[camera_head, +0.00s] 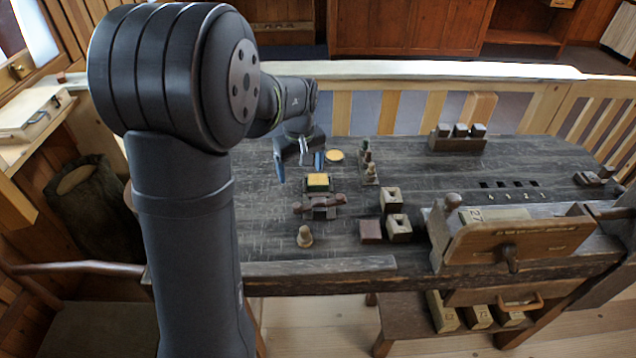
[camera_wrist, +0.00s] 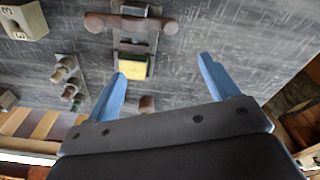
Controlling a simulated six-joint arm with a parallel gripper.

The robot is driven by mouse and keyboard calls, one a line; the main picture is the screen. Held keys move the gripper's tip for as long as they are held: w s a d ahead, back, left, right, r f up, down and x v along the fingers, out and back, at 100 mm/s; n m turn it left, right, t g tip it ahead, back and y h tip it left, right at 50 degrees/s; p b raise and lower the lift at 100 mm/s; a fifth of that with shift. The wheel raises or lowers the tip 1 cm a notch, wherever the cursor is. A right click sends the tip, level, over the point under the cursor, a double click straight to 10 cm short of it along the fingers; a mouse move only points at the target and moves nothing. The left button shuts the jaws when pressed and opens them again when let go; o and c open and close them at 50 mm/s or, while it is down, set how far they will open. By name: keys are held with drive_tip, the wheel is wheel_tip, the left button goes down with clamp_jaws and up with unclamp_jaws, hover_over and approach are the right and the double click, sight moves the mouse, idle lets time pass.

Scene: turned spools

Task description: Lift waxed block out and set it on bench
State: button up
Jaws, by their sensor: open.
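A yellow-topped block (camera_head: 318,180), which looks like the waxed block, sits in a dark holder on the dark wooden bench (camera_head: 270,225). It also shows in the wrist view (camera_wrist: 133,68), just beyond the left fingertip. A brown spool-like bar (camera_head: 320,205) lies across the holder on its near side. My gripper (camera_head: 299,168) has blue fingers spread apart, with nothing between them. It hangs above the bench, behind and left of the block in the head view. In the wrist view my gripper (camera_wrist: 163,67) has the block left of its middle. How deep the block sits is unclear.
A rack of small turned pieces (camera_head: 368,165) stands to the right. Numbered blocks (camera_head: 398,228), a dark brown block (camera_head: 371,231) and a lone turned piece (camera_head: 304,237) stand nearer. Bench left of the holder is clear.

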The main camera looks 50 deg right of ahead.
drive_tip(key=d+r+m+t+h, duration=0.2)
drive_tip(key=d+r+m, duration=0.2)
drive_tip(key=d, duration=0.1)
hover_over(318, 177)
drive_tip(key=s+a, duration=0.1)
drive_tip(key=shift+m+h, duration=0.3)
drive_tip(key=shift+m, duration=0.1)
drive_tip(key=f, duration=1.1)
drive_tip(key=shift+s+a, duration=0.2)
drive_tip(key=shift+x, duration=2.6)
drive_tip(key=shift+a, duration=0.15)
drive_tip(key=c, duration=1.1)
drive_tip(key=shift+o, duration=0.2)
